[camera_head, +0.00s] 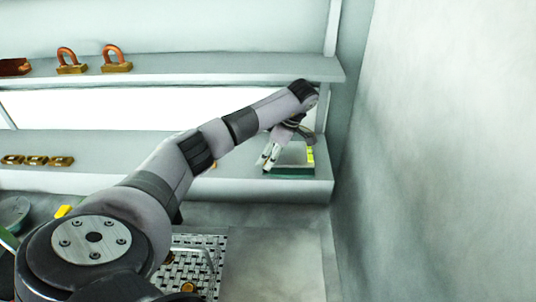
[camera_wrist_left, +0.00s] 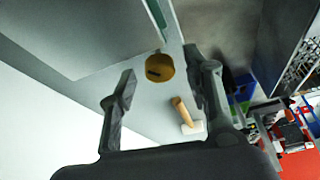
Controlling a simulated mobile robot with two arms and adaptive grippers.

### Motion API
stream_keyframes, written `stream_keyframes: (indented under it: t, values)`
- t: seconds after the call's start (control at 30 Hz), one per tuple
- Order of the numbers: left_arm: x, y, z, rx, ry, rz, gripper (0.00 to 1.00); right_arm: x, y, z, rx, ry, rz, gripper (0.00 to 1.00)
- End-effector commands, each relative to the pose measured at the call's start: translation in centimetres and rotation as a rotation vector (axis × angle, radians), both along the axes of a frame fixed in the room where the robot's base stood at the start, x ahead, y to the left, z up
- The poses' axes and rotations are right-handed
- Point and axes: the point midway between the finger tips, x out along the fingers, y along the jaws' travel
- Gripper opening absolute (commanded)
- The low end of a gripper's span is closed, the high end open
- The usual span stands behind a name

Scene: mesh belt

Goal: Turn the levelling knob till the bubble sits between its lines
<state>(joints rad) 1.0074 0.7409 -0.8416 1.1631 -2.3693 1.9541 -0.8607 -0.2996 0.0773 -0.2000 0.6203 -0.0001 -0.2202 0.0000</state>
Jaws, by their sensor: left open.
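The levelling device stands at the right end of the lower shelf, with a green base (camera_head: 290,171) and a grey top plate (camera_head: 292,156). Its yellow-green vial (camera_head: 310,154) shows at the right side; the bubble and lines are too small to make out. My left gripper (camera_head: 268,157) is at the device's left side, pointing down, open. In the left wrist view, a round brass knob (camera_wrist_left: 159,67) with a dark slot appears between the open fingers (camera_wrist_left: 158,64), with a gap on both sides. I cannot tell whether they are level with it.
A tool with a wooden handle (camera_wrist_left: 181,110) and pale head lies on the shelf near the knob. Brass pieces (camera_head: 36,160) sit farther left on the lower shelf (camera_head: 110,143). Padlock-like pieces (camera_head: 115,60) stand on the upper shelf. A wall (camera_head: 440,150) closes the right side.

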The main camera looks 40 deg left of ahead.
Motion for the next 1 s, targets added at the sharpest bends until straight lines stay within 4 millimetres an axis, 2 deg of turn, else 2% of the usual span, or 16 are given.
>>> stream_keyframes:
  t: [0.27,0.7,1.0]
  values:
    - [0.2,-0.2,0.6,0.0,-0.001,0.0,0.45,0.0,-0.2,0.0,-0.003,-0.001,0.002,0.4]
    - [1.7,-2.5,7.5,0.002,-0.006,-0.001,0.45,0.0,-0.2,0.0,-0.002,0.001,0.001,0.4]
    - [2.3,-3.8,10.7,0.001,-0.002,-0.001,0.45,0.0,-0.2,0.0,-0.002,0.001,0.001,0.4]
